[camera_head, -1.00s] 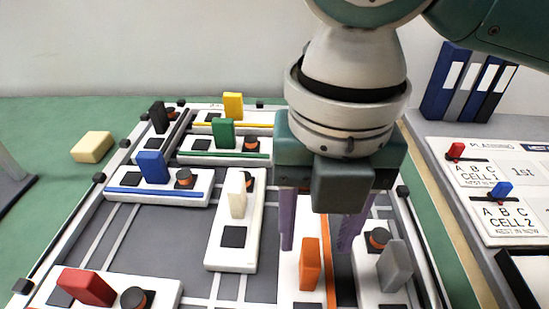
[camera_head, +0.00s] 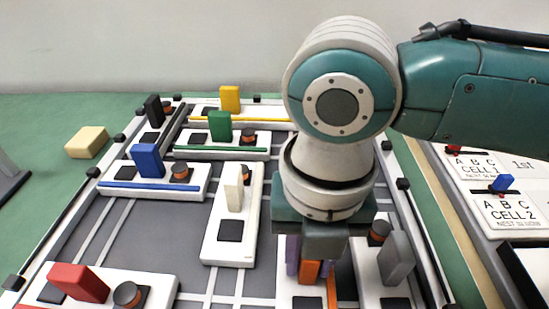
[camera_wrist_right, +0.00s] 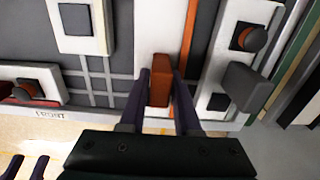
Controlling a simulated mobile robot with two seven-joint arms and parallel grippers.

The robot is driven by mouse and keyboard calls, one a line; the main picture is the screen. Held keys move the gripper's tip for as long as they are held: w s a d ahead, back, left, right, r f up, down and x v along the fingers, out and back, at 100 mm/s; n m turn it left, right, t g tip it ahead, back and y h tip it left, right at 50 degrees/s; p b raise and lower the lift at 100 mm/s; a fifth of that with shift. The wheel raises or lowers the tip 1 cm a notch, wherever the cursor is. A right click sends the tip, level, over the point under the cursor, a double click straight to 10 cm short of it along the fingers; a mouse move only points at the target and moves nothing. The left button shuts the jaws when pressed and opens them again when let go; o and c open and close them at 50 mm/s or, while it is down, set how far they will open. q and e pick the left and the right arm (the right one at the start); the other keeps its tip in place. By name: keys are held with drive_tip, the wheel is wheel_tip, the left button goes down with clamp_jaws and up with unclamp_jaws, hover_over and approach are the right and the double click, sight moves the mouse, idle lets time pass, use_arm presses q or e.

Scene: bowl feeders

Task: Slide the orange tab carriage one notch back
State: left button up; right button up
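The orange tab (camera_head: 306,271) is an upright block on a white carriage plate at the front of the board. It also shows in the right wrist view (camera_wrist_right: 160,80). My right gripper (camera_head: 308,268) reaches down over it, one purple finger on each side. At the lower left of the wrist view, two dark fingers, apart and empty, look like my left gripper (camera_wrist_right: 27,168).
The white tab (camera_head: 233,188) stands left of my right gripper and the grey tab (camera_head: 396,258) close on its right. Red (camera_head: 79,282), blue (camera_head: 147,160), green (camera_head: 220,126) and yellow (camera_head: 230,99) tabs stand farther off. A beige block (camera_head: 87,142) lies outside the board.

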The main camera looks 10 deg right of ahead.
clamp_jaws()
idle(1.0)
